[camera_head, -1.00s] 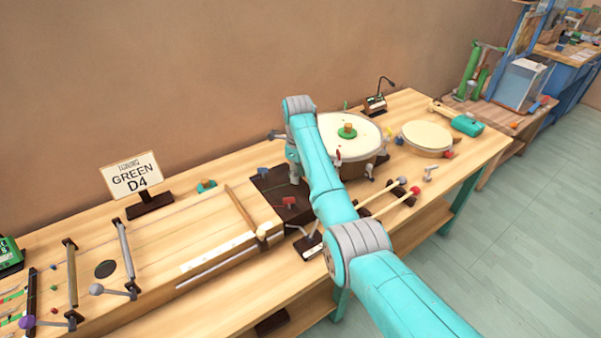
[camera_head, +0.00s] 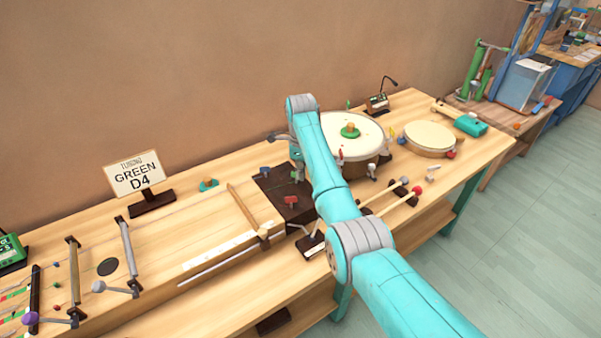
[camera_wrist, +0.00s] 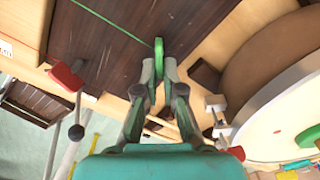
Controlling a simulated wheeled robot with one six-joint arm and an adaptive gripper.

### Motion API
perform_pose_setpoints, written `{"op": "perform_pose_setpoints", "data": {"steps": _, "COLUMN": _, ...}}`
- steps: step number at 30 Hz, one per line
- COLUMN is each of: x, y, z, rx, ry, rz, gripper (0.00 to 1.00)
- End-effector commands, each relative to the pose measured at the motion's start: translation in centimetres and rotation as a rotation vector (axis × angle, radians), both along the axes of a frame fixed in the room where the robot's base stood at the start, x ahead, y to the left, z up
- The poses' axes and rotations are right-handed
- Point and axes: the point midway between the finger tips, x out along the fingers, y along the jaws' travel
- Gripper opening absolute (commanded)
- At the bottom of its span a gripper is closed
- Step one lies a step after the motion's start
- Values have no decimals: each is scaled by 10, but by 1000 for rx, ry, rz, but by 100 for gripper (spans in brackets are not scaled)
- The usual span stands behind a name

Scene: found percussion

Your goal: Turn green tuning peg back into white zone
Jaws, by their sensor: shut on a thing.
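The green tuning peg (camera_wrist: 158,48) stands out from the dark brown peg block (camera_wrist: 118,38) in the wrist view. My gripper (camera_wrist: 158,72) is shut on the peg, with a fingertip on each side of its thin green head. In the head view my gripper (camera_head: 296,155) is at the far edge of the dark peg block (camera_head: 283,203), and the peg is mostly hidden by my arm. A sign (camera_head: 137,174) at the back reads "TUNING GREEN D4". I cannot make out a white zone around the peg.
A red peg (camera_head: 291,202) and a blue peg (camera_head: 265,170) stand on the same block, near my arm. A large drum (camera_head: 355,131) stands close on the right, with a tambourine-like drum (camera_head: 429,137) beyond it. Mallets (camera_head: 399,205) lie in front.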

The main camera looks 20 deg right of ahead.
Motion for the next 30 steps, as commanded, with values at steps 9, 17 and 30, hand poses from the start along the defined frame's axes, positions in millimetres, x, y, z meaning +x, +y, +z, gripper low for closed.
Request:
{"op": "perform_pose_setpoints", "data": {"steps": 9, "x": 5, "y": -2, "z": 1, "rx": 0, "ry": -2, "rz": 294, "gripper": 0}}
{"op": "perform_pose_setpoints", "data": {"steps": 17, "x": 8, "y": -2, "z": 1, "rx": 1, "ry": -1, "rz": 542, "gripper": 0}}
{"op": "perform_pose_setpoints", "data": {"steps": 30, "x": 14, "y": -1, "z": 1, "rx": 0, "ry": -2, "rz": 960, "gripper": 0}}
